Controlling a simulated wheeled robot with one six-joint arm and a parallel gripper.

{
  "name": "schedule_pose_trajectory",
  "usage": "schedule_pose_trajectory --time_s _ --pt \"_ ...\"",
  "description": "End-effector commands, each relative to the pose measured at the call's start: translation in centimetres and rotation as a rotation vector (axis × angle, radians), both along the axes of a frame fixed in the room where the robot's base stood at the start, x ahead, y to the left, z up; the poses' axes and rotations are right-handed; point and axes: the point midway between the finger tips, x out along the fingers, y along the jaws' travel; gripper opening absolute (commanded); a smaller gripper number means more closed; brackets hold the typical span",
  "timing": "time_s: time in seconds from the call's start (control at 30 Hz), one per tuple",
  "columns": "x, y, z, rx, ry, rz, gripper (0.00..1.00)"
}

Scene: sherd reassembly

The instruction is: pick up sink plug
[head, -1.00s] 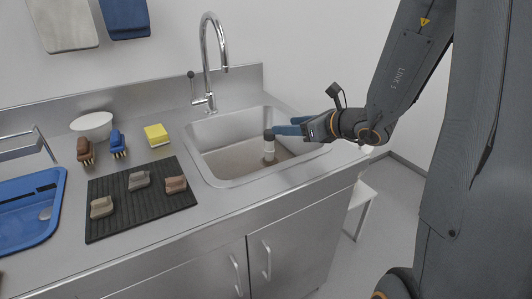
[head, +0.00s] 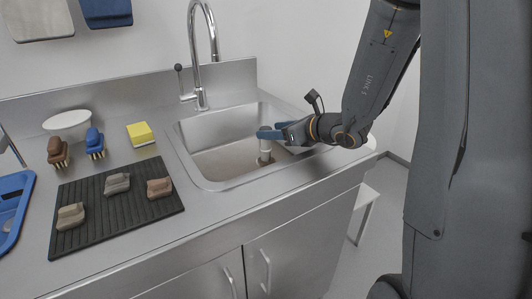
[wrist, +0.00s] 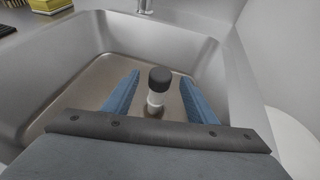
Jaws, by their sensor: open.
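The sink plug (wrist: 156,95) is an upright pale tube with a dark cap, standing in the steel sink (head: 217,165). In the wrist view it stands between the two blue fingers of my gripper (wrist: 160,100), with a visible gap on each side. In the head view the plug's pale body (head: 265,150) shows below my gripper (head: 272,134), and the fingers partly hide its cap. My gripper is open and does not visibly touch the plug. The plug's lower end is hard to make out.
A faucet (head: 200,60) rises behind the sink. A black ribbed mat (head: 100,225) holds several sherds left of the sink. A yellow sponge (head: 140,134), brown brush (head: 58,152), blue brush (head: 94,143) and white bowl (head: 67,124) stand behind it. A blue tray (head: 14,205) sits far left.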

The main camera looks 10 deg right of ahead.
Motion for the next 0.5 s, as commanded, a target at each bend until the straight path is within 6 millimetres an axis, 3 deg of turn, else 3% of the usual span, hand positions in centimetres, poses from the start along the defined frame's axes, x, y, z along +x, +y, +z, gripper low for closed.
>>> schedule_pose_trajectory --time_s 0.3,0.5 --pt "3.3 1.8 -1.6 0.0 0.001 -0.001 0.52" --pt "3.4 1.8 -1.7 -0.001 0.001 -0.003 0.52"
